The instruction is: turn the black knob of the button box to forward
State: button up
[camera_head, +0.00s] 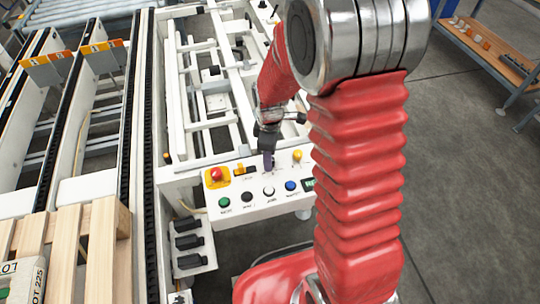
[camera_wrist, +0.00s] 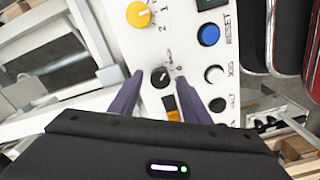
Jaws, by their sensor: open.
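The button box (camera_head: 240,205) is a white panel with coloured buttons, low in the middle of the head view. Its black knob (camera_wrist: 160,77) is small and round with a pale mark, and in the wrist view it shows between the tips of my two purple fingers. My gripper (camera_wrist: 160,75) is open, with one finger on each side of the knob and a gap to each. How far the tips are above the panel is hard to tell. In the head view my gripper (camera_head: 267,160) points down at the panel's upper middle and hides the knob.
A yellow knob (camera_wrist: 138,14), a blue button (camera_wrist: 208,34) and a white button (camera_wrist: 213,74) lie near the black knob. The red emergency stop (camera_head: 216,174) and green button (camera_head: 224,202) are at the panel's left. White conveyor framework stands behind; a wooden pallet (camera_head: 104,240) is at left.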

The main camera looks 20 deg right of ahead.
jog(key=shift+f, duration=0.15)
jog(key=c, duration=1)
jog(key=shift+c, duration=0.2)
jog(key=shift+m, duration=0.3)
jog(key=m, duration=0.8)
jog(key=shift+m, duration=0.4)
jog(key=m, duration=0.4)
jog(key=shift+w+m, duration=0.1)
jog(key=shift+m, duration=2.2)
